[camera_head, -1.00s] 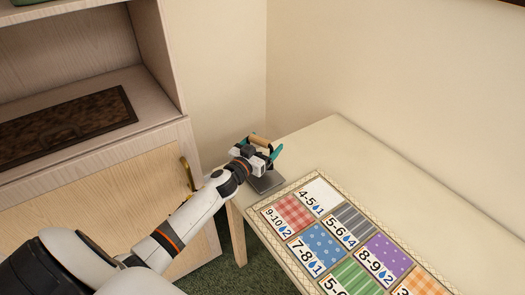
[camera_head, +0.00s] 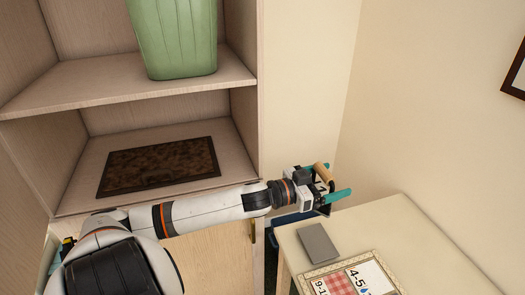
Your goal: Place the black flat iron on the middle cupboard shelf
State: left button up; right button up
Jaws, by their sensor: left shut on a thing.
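My left gripper (camera_head: 332,183) is shut on the black flat iron (camera_head: 323,174), holding it in the air above the near left end of the table. The iron's tan wooden handle shows between the teal fingers; most of its dark body is hidden behind the gripper. The middle cupboard shelf (camera_head: 84,183) is left of the gripper, with a dark brown mat (camera_head: 160,166) lying on it and nothing on the mat. My left arm crosses in front of the cupboard below this shelf.
A green bin (camera_head: 175,40) stands on the shelf above. The cupboard's right side panel (camera_head: 258,95) lies between the shelf space and the gripper. A grey plate (camera_head: 318,243) and a patterned chart (camera_head: 352,283) lie on the pale table (camera_head: 415,240). Something blue is partly visible behind the table.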

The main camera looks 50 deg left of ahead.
aim_at(229, 162)
jog(key=j+u, duration=0.15)
jog(key=j, duration=0.95)
jog(key=j+z, duration=0.15)
jog(key=j, duration=0.8)
